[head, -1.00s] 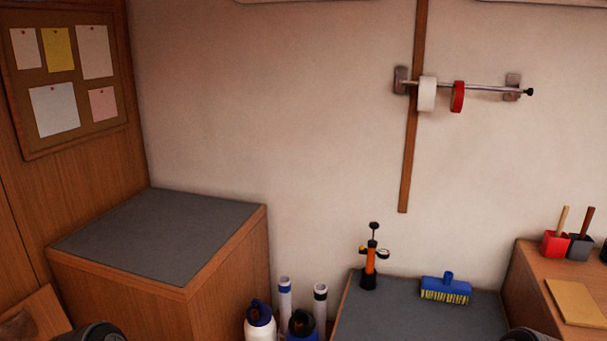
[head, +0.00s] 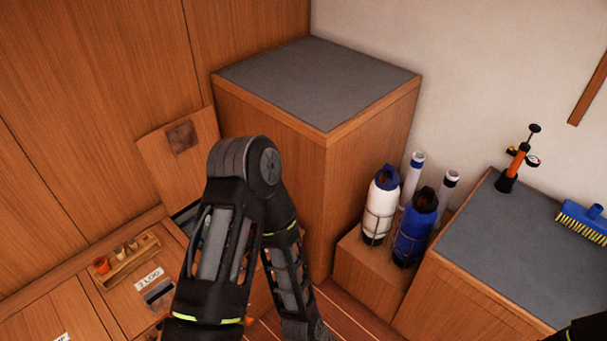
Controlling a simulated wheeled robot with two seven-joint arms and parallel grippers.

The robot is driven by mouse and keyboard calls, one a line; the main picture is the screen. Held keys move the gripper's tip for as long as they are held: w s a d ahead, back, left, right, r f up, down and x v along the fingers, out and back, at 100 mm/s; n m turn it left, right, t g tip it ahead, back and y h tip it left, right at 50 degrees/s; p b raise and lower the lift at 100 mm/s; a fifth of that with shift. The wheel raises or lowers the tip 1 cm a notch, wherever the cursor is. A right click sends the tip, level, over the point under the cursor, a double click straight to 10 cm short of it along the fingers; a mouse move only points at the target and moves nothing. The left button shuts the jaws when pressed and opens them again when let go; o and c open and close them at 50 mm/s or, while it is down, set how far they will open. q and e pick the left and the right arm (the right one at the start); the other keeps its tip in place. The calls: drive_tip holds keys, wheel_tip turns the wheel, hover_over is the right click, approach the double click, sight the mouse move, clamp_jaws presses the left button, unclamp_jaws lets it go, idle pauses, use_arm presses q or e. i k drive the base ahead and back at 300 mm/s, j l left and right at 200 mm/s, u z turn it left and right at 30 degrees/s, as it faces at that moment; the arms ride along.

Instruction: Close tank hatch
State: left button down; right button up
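The tank hatch (head: 183,137) looks like a wooden lid with a dark square patch. It stands raised, tilted back near the wood-panelled wall, at the left of the head view. Part of a dark opening (head: 187,214) shows at its foot; my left arm hides the rest. My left arm rises from the bottom, bends at the elbow in front of the large cabinet, and runs down out of the picture. Its gripper is below the frame edge. Only a dark piece of my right arm shows at the bottom right corner; its gripper is out of view.
A tall grey-topped cabinet (head: 318,80) stands behind my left arm. A small wooden rack (head: 125,262) sits on the bench at left. A white bottle (head: 380,208) and a blue bottle (head: 414,230) stand right of the arm. A blue brush (head: 583,222) lies on the right counter.

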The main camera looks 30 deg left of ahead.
sight(175, 156)
drive_tip(key=u, duration=1.45)
drive_tip(key=i+j+u, duration=0.2)
drive_tip(key=u, duration=0.15)
drive_tip(key=i+j+u, duration=0.2)
drive_tip(key=u, duration=0.15)
drive_tip(key=i+j+u, duration=0.15)
drive_tip(key=u, duration=1.5)
drive_tip(key=k+l, duration=0.5)
drive_tip(key=l, duration=0.15)
drive_tip(key=k+l, duration=0.55)
drive_tip(key=l, duration=0.15)
